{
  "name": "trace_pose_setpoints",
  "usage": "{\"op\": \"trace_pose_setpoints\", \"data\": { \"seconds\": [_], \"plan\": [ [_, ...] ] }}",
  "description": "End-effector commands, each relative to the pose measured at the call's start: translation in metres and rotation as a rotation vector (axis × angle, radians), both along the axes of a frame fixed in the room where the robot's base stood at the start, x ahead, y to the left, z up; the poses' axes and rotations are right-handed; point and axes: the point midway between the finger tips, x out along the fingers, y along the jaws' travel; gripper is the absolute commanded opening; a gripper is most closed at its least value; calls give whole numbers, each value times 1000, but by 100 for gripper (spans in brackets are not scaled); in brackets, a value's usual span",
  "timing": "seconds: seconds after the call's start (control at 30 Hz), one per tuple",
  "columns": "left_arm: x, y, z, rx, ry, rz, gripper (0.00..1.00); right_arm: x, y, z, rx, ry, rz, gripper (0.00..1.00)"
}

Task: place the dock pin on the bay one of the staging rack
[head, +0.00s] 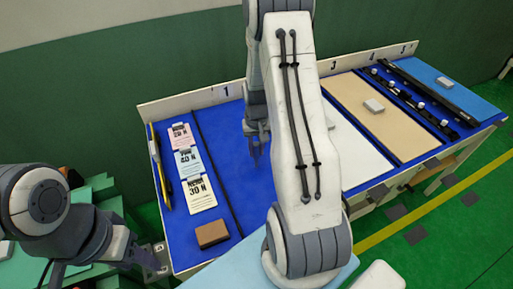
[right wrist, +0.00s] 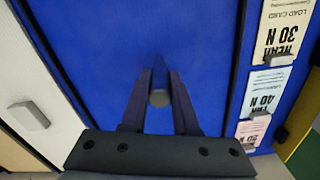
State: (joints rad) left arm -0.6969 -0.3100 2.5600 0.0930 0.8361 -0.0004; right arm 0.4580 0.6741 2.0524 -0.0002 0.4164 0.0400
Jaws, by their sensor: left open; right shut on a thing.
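The staging rack is a long bench with a numbered back board (head: 190,100). Bay one (head: 222,160) is its blue section at the left, under the number 1. My right gripper (head: 258,150) is over the right part of this blue section, partly hidden by my arm. In the right wrist view my right gripper (right wrist: 160,98) is shut on a small piece with a round grey end, seemingly the dock pin (right wrist: 160,99). The blue surface lies behind it; I cannot tell whether the pin touches it. My left gripper (head: 155,260) is open and empty beside the rack's front left corner.
A dark strip (head: 218,170) divides the surface. A tan section (head: 380,115) with a grey block (head: 374,106) lies to the right.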

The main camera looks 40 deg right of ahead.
Motion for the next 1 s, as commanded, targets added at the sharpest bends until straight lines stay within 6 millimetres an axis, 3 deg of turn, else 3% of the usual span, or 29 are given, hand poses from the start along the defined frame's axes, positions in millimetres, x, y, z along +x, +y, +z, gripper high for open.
{"op": "trace_pose_setpoints", "data": {
  "seconds": [0.37,0.4,0.47,0.5,0.8,1.0],
  "plan": [
    [0,0,-2,0,0,0,50,0,0,-5,-1,-2,0,0],
    [0,0,-2,0,0,0,50,0,0,-6,-1,-2,0,32],
    [0,0,-2,0,0,0,50,0,0,-5,-1,-2,0,55],
    [0,0,-2,0,0,0,50,0,0,-5,-1,-2,0,58],
    [0,0,0,0,0,0,50,0,0,-3,-1,-2,0,58],
    [0,0,-3,0,0,0,50,1,-1,19,-3,-6,0,58]
  ]
}}
